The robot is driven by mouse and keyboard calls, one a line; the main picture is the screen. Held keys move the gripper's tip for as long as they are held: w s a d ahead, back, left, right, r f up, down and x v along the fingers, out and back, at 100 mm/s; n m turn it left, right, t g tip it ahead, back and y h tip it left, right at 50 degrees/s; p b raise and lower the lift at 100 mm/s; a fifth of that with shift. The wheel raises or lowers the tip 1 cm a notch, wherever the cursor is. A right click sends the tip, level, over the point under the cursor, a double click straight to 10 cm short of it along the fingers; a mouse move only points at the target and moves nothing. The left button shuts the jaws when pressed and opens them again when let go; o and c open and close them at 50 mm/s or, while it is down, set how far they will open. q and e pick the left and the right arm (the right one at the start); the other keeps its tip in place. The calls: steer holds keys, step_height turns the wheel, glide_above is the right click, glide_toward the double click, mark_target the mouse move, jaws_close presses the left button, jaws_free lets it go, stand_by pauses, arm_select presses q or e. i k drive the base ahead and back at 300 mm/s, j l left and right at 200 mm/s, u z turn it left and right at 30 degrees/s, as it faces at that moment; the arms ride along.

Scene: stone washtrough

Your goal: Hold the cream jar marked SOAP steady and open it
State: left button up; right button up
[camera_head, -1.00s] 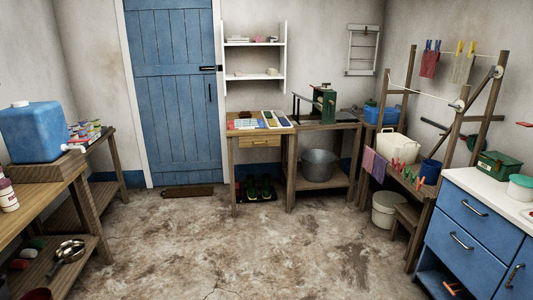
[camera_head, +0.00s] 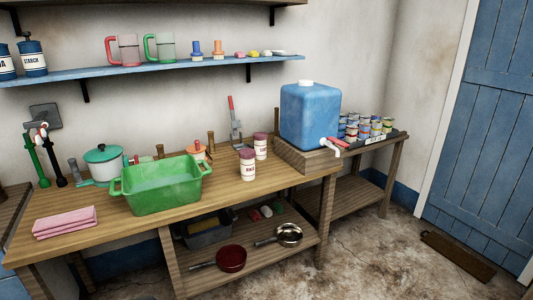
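Two cream jars with dark red lids stand upright on the wooden bench, right of the green basin. The nearer jar (camera_head: 247,167) stands a little left of and in front of the farther jar (camera_head: 261,148). Both have dark lettering too small to read surely, so I cannot tell which is marked SOAP. Both lids are on. Neither of my grippers is in view.
A green two-handled basin (camera_head: 160,192) and a folded pink cloth (camera_head: 65,223) lie left on the bench (camera_head: 225,198). A blue tank (camera_head: 310,115) with a tap stands right of the jars. A blue shelf (camera_head: 170,70) runs above. Pans sit below.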

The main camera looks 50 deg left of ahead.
mark_target(260, 147)
steer(key=i+u, duration=0.3)
steer(key=u, duration=0.15)
steer(key=i+l+u, duration=0.2)
steer(key=u, duration=0.2)
steer(key=i+l+u, duration=0.3)
steer(key=u, duration=0.15)
steer(key=i+l+u, duration=0.25)
steer(key=u, duration=0.2)
steer(key=i+l+u, duration=0.15)
steer(key=l+u, duration=0.25)
steer(key=i+l+u, duration=0.25)
steer(key=l, duration=0.15)
steer(key=l+u, duration=0.3)
